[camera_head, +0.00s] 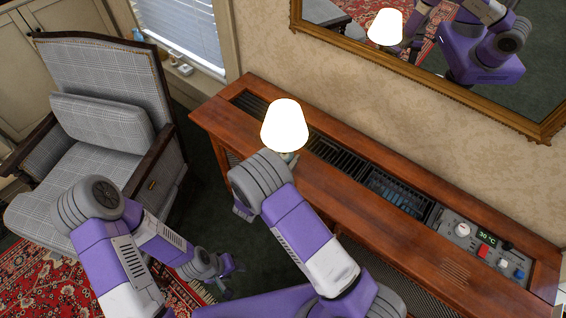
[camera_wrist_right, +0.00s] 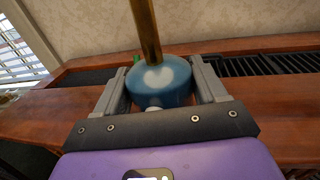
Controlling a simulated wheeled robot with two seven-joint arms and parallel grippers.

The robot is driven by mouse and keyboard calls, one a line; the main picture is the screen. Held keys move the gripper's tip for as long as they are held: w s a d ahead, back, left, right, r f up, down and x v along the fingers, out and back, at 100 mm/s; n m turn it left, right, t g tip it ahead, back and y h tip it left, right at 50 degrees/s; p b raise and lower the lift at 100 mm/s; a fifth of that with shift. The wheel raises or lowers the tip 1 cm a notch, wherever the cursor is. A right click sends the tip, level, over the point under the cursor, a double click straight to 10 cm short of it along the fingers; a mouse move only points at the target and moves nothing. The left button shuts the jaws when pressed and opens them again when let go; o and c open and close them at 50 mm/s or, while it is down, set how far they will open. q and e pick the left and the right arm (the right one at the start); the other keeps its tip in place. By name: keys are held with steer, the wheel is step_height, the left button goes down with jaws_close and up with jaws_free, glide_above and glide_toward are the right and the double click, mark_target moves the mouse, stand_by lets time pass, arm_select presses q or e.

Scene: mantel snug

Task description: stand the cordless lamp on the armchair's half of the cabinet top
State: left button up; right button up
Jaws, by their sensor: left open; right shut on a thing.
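The cordless lamp has a glowing white shade (camera_head: 284,125), a brass stem (camera_wrist_right: 147,30) and a round blue base (camera_wrist_right: 163,82). It is upright over the left part of the wooden cabinet top (camera_head: 215,117), the end nearer the grey checked armchair (camera_head: 105,125). My right gripper (camera_wrist_right: 160,90) is shut on the lamp's base, one finger on each side. In the head view my right wrist hides most of the base; I cannot tell whether its underside touches the wood. My left gripper (camera_head: 229,277) is open and empty, low in front of the cabinet.
Dark slotted grilles (camera_head: 375,185) run along the cabinet top behind the lamp. A control panel (camera_head: 480,248) with knobs and a display fills the right end. A gilt-framed mirror (camera_head: 430,60) hangs on the wall behind. Bare wood lies along the front strip.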

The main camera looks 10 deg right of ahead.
steer(key=shift+f+b, duration=0.45)
steer(key=shift+f, duration=1.1)
steer(key=shift+f, duration=0.15)
steer(key=o, duration=1.5)
steer(key=shift+c, duration=0.2)
steer(key=shift+r, duration=0.2)
steer(key=v, duration=1.2)
steer(key=shift+f, duration=0.15)
